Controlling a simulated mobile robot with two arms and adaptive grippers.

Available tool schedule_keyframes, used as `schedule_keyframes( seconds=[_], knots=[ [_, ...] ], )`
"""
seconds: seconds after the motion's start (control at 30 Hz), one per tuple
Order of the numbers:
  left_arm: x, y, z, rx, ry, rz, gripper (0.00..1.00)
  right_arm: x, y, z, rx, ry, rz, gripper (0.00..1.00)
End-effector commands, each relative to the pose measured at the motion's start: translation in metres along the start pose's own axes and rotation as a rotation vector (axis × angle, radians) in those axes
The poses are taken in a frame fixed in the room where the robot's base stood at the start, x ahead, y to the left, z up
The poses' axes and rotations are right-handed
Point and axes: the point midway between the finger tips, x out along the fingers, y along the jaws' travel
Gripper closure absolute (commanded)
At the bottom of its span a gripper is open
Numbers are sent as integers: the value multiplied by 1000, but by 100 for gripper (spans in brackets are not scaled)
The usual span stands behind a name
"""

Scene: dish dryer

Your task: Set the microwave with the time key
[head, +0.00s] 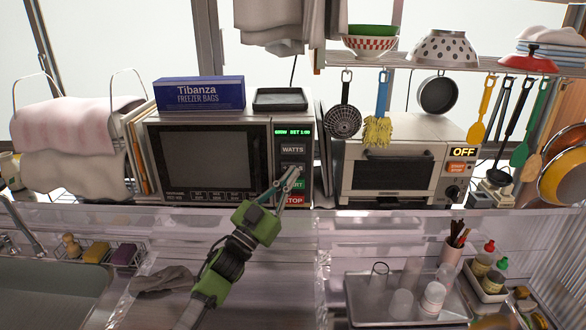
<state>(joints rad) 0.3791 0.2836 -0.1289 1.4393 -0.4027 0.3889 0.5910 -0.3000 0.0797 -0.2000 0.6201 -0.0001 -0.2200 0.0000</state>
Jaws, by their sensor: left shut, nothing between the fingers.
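The microwave (205,152) stands on the back shelf, left of centre, with its dark door shut. Its control panel (292,128) is on the right side. The panel has a lit green display (293,132), a WATTS key (292,150), a green START key (299,184) and a red STOP key (294,200). My left gripper (290,178) is shut and empty, with its tips in front of the panel below the WATTS key. It hides the keys in the middle and part of START; I cannot tell whether it touches a key. My right gripper is not in view.
A blue freezer bag box (199,94) and a dark tray (280,99) lie on the microwave. A toaster oven (395,168) with an OFF display stands to the right. Utensils hang above it. A tray of glasses (380,312) is at the front right; a sink (45,290) is at the left.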

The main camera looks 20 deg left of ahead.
Motion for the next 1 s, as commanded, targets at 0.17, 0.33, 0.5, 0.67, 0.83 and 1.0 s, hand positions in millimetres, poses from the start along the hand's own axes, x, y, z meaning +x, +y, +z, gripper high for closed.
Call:
schedule_keyframes(
  seconds=[0.17,0.33,0.5,0.67,0.83,1.0],
  knots=[
    [0,0,0,0,0,0,100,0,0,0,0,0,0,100],
    [1,0,1,0,0,0,100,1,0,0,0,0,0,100],
    [4,-3,4,0,0,0,100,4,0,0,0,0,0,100],
    [6,-4,4,0,0,0,100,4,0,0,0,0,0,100],
    [6,-4,4,0,0,0,100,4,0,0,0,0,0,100],
    [6,-5,4,0,0,0,100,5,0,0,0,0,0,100]
  ],
)
